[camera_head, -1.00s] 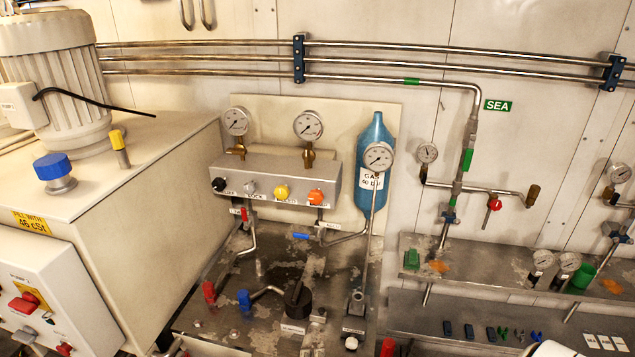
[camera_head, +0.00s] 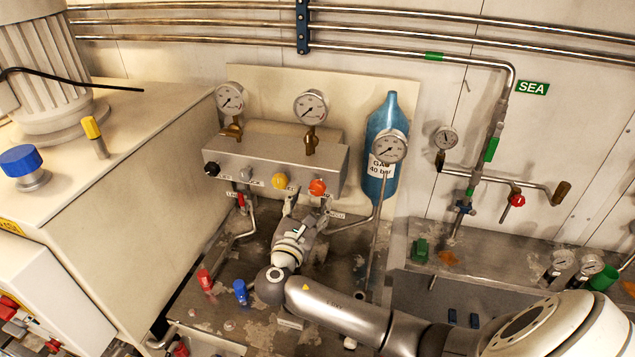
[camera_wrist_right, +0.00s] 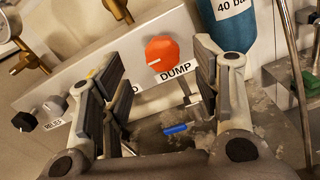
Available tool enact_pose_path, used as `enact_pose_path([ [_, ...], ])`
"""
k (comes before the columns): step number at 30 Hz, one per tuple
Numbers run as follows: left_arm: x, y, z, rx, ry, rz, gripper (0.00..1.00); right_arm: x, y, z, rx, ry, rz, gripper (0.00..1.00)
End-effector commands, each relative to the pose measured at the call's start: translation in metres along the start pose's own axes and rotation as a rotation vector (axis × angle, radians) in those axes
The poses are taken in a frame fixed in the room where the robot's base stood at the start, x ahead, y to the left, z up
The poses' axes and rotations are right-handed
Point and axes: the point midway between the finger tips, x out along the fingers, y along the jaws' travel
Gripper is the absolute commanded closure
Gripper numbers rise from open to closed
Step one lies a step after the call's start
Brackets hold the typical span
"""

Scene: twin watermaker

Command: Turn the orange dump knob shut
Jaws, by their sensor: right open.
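The orange dump knob (camera_head: 317,187) sits at the right end of the grey manifold block's (camera_head: 270,152) front face. In the right wrist view the orange knob (camera_wrist_right: 162,54) shows in full, with a "DUMP" label just below it and a pale mark on its face. My right gripper (camera_head: 306,203) is just below and in front of the knob in the head view. In the right wrist view its fingers (camera_wrist_right: 155,85) are spread wide with nothing between them, and the knob appears beyond them in the gap. My left gripper is not in view.
A yellow knob (camera_head: 279,181) and a black knob (camera_head: 211,169) sit left on the same block. A blue gas bottle (camera_head: 384,130) and a gauge (camera_head: 389,146) on a thin pipe stand close on the right. A blue-handled valve (camera_wrist_right: 175,128) is below the block.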

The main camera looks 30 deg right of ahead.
Motion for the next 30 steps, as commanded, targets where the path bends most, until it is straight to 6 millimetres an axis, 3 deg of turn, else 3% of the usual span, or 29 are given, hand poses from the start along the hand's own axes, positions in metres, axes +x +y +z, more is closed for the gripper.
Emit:
enact_pose_path([
  [5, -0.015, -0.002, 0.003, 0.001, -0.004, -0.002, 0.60, 0.034, 0.000, 0.004, -0.002, -0.002, -0.002, 0.42],
  [10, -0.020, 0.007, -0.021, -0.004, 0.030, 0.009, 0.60, 0.054, 0.000, 0.002, -0.001, 0.000, -0.001, 0.42],
  [15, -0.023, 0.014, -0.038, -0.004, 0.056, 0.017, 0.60, 0.063, -0.001, 0.001, 0.001, 0.001, -0.001, 0.42],
  [24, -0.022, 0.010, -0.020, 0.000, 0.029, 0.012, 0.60, 0.065, -0.001, 0.000, 0.002, 0.002, -0.001, 0.42],
  [30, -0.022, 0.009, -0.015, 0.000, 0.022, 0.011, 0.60, 0.065, -0.001, 0.000, 0.002, 0.002, -0.001, 0.68],
])
